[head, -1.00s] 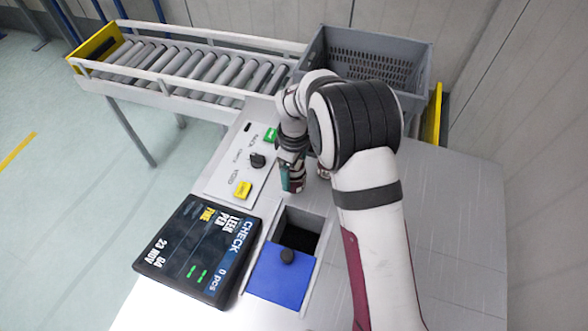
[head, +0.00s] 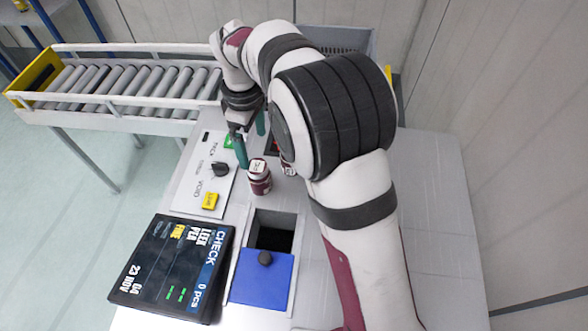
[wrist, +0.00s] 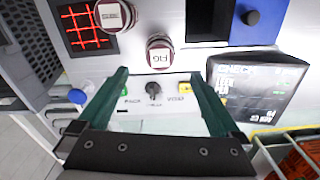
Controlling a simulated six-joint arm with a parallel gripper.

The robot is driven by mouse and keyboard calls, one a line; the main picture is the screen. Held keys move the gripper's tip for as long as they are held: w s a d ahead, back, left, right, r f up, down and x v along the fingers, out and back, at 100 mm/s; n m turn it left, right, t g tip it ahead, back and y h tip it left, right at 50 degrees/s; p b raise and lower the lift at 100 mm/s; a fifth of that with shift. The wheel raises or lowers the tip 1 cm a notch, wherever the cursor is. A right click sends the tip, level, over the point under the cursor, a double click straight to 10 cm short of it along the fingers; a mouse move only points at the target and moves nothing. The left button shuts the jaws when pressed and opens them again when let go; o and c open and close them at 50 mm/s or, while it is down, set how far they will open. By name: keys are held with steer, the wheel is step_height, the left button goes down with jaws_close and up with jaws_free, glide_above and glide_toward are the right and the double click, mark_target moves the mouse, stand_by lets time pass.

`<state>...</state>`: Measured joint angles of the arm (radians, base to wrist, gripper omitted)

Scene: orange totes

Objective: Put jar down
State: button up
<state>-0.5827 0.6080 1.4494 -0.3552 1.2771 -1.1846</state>
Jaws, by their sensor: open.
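My gripper (head: 252,148) is open and empty, with green fingers. It is up and back from the first jar, toward the conveyor. In the wrist view my gripper (wrist: 158,75) has the jar beyond its fingertips, apart from both.
A button panel (head: 190,190) with a knob lies left of the jar. A black display (head: 150,270) and a blue lid (head: 262,280) beside a dark opening (head: 272,238) are nearer. A roller conveyor (head: 120,85) and grey crate (head: 350,38) stand behind. The right worktop (head: 430,190) is clear.

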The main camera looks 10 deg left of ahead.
steer(key=s+d+r+m+y, duration=0.1)
steer(key=s+d+r+m, duration=0.3)
steer(key=s+d+m, duration=0.3)
steer(key=s+d+r+m, duration=0.4)
steer(key=s+d+m, duration=0.1)
steer(key=d, duration=0.5)
steer(key=s+d+f+m, duration=0.1)
steer(key=s+d+m, duration=0.1)
steer(key=s+m, duration=0.3)
steer(key=s+d+f+m, duration=0.1)
steer(key=s+m, duration=0.3)
steer(key=s, duration=0.4)
steer(key=shift+s+d+m+y, duration=0.2)
steer(key=shift+d+m+y, duration=0.2)
steer(key=shift+d, duration=0.5)
